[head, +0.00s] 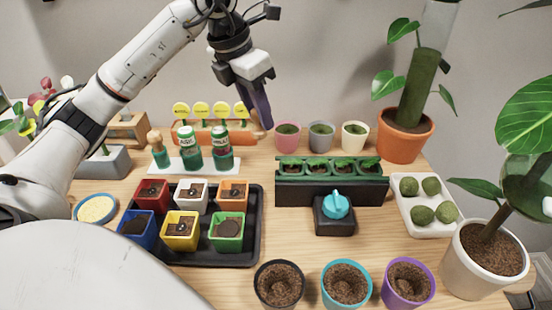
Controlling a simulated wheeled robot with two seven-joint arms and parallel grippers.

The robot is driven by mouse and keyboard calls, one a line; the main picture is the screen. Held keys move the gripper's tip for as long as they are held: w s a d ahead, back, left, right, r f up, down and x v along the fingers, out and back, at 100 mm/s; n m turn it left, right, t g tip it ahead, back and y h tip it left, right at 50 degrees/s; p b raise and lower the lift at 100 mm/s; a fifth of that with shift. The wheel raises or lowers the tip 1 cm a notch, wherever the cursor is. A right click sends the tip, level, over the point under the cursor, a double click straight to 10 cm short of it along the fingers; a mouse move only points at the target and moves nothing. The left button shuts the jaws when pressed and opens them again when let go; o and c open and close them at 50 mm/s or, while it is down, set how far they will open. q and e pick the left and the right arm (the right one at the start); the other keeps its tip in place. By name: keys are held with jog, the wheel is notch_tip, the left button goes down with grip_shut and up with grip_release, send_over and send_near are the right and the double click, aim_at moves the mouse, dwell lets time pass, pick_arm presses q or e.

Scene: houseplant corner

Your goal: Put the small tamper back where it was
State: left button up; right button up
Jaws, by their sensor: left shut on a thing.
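My left gripper (262,108) hangs with its dark fingers pointing down, in the air near the right end of the orange holder at the back. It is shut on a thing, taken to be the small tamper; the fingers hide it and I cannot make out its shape. A wooden stand (127,128) behind is partly hidden by my left arm. My right gripper is not in view.
A black tray (258,235) holds several colored soil pots. A green planter (330,193) stands mid-table, with a turquoise-knobbed device (335,212) before it. An orange holder (205,134) carries yellow tags. Small pots (321,138) line the back; a tall plant's terracotta pot (405,143) stands right of them.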

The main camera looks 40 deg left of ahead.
aim_at(258, 131)
pick_arm(q)
jog(key=shift+w+a+n, duration=0.25)
jog(key=shift+a+n, duration=0.05)
jog(key=shift+n, duration=0.1)
notch_tip(258, 131, down, 5)
jog(key=shift+s+a+f+b, duration=0.1)
jog(key=shift+b, duration=0.35)
jog(key=shift+f, duration=2.2)
jog(key=shift+f+b, duration=0.15)
jog(key=shift+b, duration=0.2)
jog(key=o, duration=1.1)
jog(key=shift+c, duration=0.2)
